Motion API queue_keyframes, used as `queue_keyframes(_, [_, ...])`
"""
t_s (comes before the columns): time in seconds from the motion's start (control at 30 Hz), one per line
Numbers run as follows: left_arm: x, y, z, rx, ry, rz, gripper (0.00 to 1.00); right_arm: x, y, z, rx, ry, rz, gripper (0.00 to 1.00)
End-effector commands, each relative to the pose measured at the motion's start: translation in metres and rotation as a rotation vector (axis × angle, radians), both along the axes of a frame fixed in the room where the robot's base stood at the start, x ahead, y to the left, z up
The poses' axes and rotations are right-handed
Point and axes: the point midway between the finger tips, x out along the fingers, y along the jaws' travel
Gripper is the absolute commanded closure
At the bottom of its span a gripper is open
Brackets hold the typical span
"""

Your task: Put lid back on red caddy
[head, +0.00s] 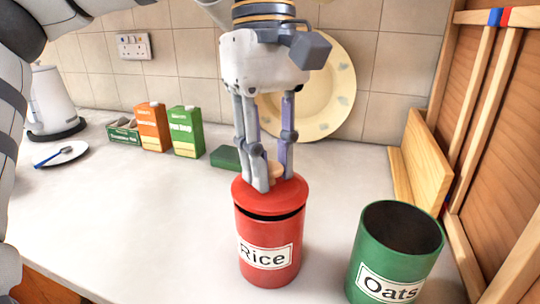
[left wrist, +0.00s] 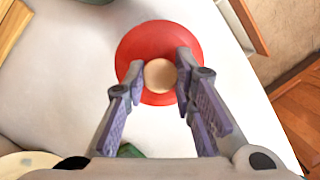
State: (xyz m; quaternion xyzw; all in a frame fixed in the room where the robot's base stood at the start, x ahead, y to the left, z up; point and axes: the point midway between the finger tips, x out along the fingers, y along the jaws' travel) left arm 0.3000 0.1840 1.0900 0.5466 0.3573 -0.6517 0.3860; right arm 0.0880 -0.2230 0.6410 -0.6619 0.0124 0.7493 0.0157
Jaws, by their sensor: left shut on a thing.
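The red caddy (head: 268,250), labelled Rice, stands upright on the worktop in the head view. Its red lid (head: 243,195) is at the caddy's mouth, with a dark gap showing under the lid's front edge, so it looks slightly raised or tilted. My left gripper (head: 272,180) points down from above, shut on the lid's pale wooden knob (left wrist: 160,75). In the left wrist view the red lid (left wrist: 135,45) shows as a disc around the knob, between the fingers, and hides the caddy below. My right gripper is in neither view.
An open green caddy (head: 400,255), labelled Oats, stands to the right. Cartons (head: 186,132), a plate with a fork (head: 62,154) and a kettle (head: 50,100) are at the back left. A large plate (head: 335,85) leans on the tiles. The left front worktop is clear.

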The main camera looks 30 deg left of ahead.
Motion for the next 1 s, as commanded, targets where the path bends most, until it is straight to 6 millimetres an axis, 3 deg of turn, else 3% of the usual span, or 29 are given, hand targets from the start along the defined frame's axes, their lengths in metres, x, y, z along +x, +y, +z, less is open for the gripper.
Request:
queue_keyframes(0.8, [0.0001,0.0000,-0.0024,0.000,0.000,0.000,1.00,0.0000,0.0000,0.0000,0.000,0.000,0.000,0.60])
queue_keyframes(0.83, [0.0001,0.0000,-0.0024,0.000,0.000,0.000,0.69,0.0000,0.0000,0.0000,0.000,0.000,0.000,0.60])
queue_keyframes(0.9, [0.0001,0.0000,-0.0024,0.000,0.000,0.000,0.53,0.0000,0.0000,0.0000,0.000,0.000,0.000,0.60])
queue_keyframes(1.0, [0.0001,0.0000,-0.0025,0.000,0.000,0.000,0.52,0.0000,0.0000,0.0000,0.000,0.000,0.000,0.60])
